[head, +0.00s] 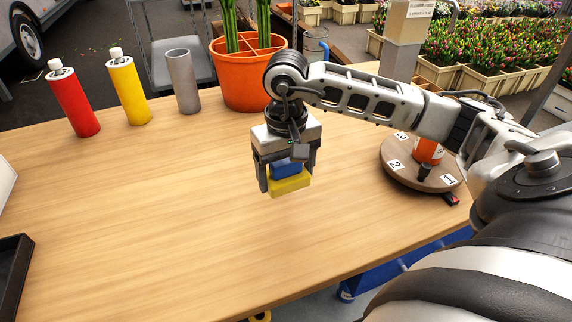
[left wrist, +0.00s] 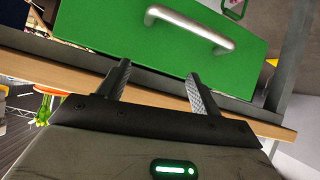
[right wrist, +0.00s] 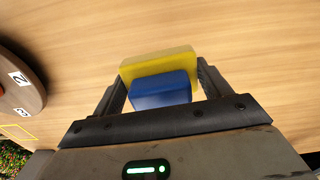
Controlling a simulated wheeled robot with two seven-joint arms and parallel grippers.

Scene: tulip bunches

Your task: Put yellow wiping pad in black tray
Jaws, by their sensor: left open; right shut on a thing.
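The yellow wiping pad (head: 291,183) has a blue block-shaped grip (head: 286,167) on top. My right gripper (head: 288,178) is shut on the blue grip and holds the pad above the middle of the table. In the right wrist view the yellow pad (right wrist: 158,64) and blue grip (right wrist: 160,90) sit between the fingers. The black tray (head: 14,268) is at the left edge of the head view, only partly in frame. My left gripper (left wrist: 158,82) is open and empty in the left wrist view, facing a green drawer front with a metal handle (left wrist: 190,28); it is not in the head view.
A red bottle (head: 74,100), a yellow bottle (head: 128,92), a grey cylinder (head: 184,82) and an orange divided pot (head: 248,85) stand along the back. A round numbered turntable (head: 398,172) with an orange bottle (head: 428,151) is at right. The table's left and middle are clear.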

